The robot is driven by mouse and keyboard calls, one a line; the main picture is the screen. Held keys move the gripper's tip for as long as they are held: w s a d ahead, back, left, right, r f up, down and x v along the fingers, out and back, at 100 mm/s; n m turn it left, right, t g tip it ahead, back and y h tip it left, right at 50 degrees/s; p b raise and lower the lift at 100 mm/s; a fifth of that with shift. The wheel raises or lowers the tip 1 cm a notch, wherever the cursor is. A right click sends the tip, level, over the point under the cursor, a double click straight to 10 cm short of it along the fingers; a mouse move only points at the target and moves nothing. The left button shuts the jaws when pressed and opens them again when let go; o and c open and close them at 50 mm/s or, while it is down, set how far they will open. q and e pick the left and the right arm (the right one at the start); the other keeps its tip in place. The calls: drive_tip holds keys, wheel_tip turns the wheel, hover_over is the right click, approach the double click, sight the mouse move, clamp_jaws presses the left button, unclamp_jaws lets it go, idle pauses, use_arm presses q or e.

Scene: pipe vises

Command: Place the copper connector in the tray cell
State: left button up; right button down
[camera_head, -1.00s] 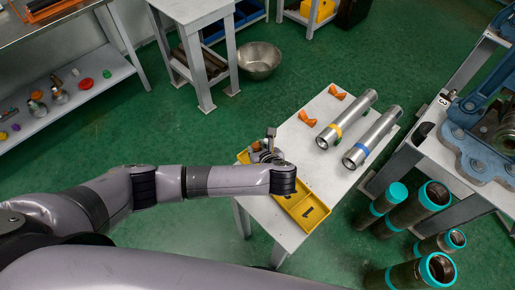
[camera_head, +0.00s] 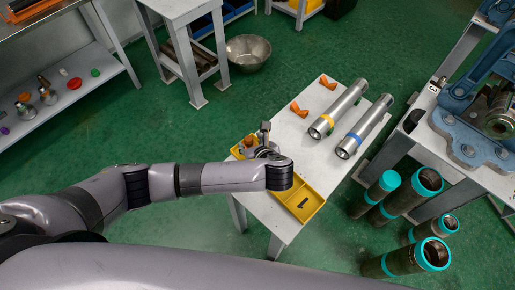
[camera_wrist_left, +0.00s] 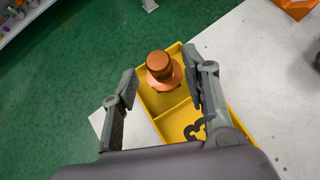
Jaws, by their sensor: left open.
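The copper connector (camera_wrist_left: 161,68) stands in the far cell of the yellow tray (camera_wrist_left: 178,111), flange low and rounded top up, in the left wrist view. In the head view the copper connector (camera_head: 248,143) is small and partly hidden, at the tray's far-left end. The tray (camera_head: 315,207) lies on the light table with its number 1 cell nearest. My left gripper (camera_wrist_left: 161,84) is open, one finger on each side of the connector, with visible gaps. In the head view my left gripper (camera_head: 263,139) is above the tray. My right gripper does not show.
Two metal pipes, one with a yellow band (camera_head: 338,108) and one with a blue band (camera_head: 364,127), lie on the table beside orange supports (camera_head: 299,109). A blue vise (camera_head: 470,130) stands on the right bench. Teal-ended pipes (camera_head: 408,190) stand on the floor.

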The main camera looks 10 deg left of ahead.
use_arm(q)
drive_tip(key=v, duration=1)
